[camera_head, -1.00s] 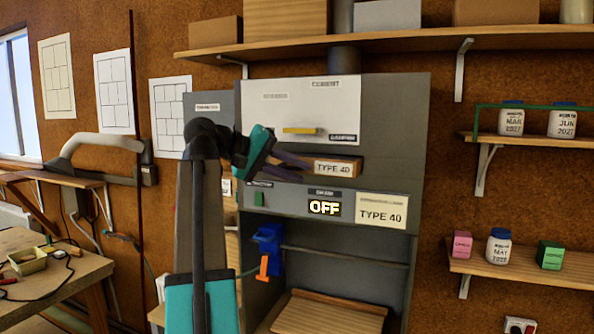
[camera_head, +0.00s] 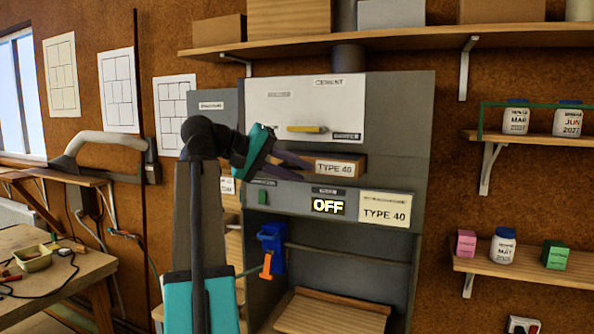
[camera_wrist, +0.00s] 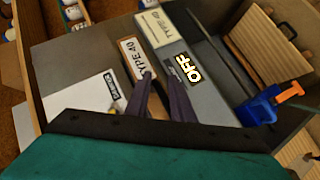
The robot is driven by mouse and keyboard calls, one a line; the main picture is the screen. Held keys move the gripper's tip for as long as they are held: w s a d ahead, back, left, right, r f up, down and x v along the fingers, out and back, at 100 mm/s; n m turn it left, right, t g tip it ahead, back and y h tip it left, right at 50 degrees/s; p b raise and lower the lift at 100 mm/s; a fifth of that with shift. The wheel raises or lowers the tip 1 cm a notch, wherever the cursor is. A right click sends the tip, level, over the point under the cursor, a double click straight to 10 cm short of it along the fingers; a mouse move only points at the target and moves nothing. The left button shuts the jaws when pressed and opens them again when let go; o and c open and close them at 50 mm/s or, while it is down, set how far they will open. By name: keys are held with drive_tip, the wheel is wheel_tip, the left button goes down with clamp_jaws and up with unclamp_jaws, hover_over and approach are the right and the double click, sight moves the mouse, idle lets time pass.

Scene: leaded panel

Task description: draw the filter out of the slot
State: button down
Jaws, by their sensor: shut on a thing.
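The filter (camera_head: 345,167) is a brown block with a white "TYPE 40" label, standing partly out of the front of the grey cabinet (camera_head: 400,120). In the wrist view the filter (camera_wrist: 132,68) lies between the dark fingers. My gripper (camera_head: 305,168) reaches it from the left and is shut on its left part. My gripper also shows in the wrist view (camera_wrist: 155,85), with its fingers hiding part of the filter. The slot itself is hidden behind the filter. The display (camera_head: 328,206) below reads "OFF".
A "TYPE 40" card (camera_head: 384,210) is fixed right of the display. A white panel with a yellow handle (camera_head: 307,129) is above the filter. A blue holder with an orange piece (camera_head: 271,245) hangs below. A wooden slatted board (camera_head: 330,312) lies in the open bay.

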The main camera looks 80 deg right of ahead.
drive_tip(key=c, duration=1.5)
unclamp_jaws()
drive_tip(key=shift+o, duration=0.2)
drive_tip(key=shift+a, duration=0.1)
drive_tip(key=b+v, duration=0.5)
drive_tip(key=v, duration=0.8)
drive_tip(key=shift+w+a+r, duration=0.15)
drive_tip(key=shift+w, duration=0.2)
